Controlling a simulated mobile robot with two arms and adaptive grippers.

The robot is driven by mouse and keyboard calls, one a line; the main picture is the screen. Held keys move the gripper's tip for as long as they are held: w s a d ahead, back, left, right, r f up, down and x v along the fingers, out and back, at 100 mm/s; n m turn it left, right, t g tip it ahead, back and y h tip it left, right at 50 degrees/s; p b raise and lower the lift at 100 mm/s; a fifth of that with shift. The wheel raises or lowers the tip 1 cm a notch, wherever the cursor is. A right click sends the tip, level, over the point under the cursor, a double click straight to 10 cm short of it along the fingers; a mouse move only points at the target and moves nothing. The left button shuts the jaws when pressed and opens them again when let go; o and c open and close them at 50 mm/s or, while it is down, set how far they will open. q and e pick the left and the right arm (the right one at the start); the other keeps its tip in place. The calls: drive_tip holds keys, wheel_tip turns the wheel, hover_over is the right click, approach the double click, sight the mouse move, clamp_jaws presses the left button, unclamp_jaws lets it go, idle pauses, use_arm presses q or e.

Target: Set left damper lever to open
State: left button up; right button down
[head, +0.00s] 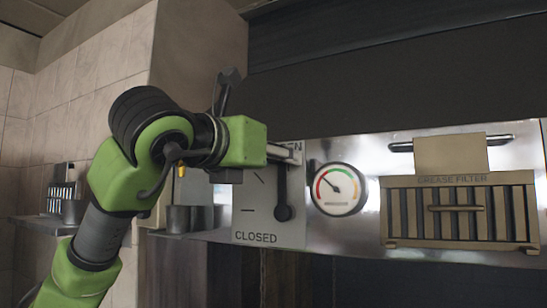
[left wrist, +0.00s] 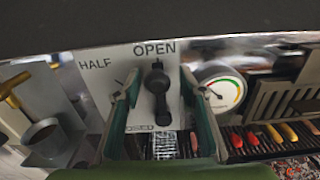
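The damper lever (head: 283,208) is a dark handle on a pale plate (head: 258,222) marked OPEN at the top and CLOSED at the bottom. It stands upright, its upper end toward OPEN. In the left wrist view the lever (left wrist: 157,82) lies below the word OPEN, with HALF to its left. My left gripper (left wrist: 160,100) is open, one green finger on each side of the lever, with gaps showing. In the head view my left gripper (head: 281,155) is at the plate's top, covering part of the OPEN label. My right gripper is not in view.
A round gauge (head: 338,189) is just right of the plate. A grease filter (head: 460,209) hangs further right. Metal cups (head: 178,218) stand on a ledge at left. Skewers or food pieces (left wrist: 270,134) lie on the grill below.

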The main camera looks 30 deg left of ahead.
use_arm(q)
drive_tip(key=shift+s+r, duration=0.1)
drive_tip(key=s, duration=1.2)
drive_tip(key=shift+a, duration=0.2)
drive_tip(key=shift+w, duration=0.1)
